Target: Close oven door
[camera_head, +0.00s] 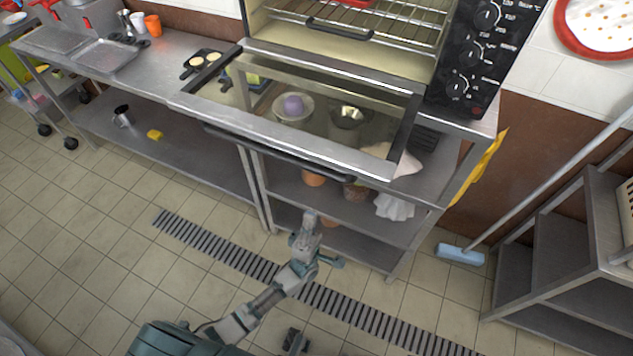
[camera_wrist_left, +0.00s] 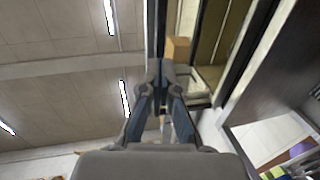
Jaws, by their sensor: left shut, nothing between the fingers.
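The oven (camera_head: 465,75) stands on a steel counter, with its cavity and wire racks exposed. Its glass door (camera_head: 290,138) is folded down, roughly level, out over the counter's front. A dark bar handle (camera_head: 280,153) runs along the door's outer edge. My left gripper (camera_head: 311,214) is in front of the counter, below and nearer than the handle in the picture, apart from the door. In the left wrist view my left gripper (camera_wrist_left: 166,64) is shut and empty, pointing up past the door's glass (camera_wrist_left: 212,45). My right gripper does not show clearly.
Pots and a white cloth (camera_head: 394,207) are on the shelf below. Open floor lies at left.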

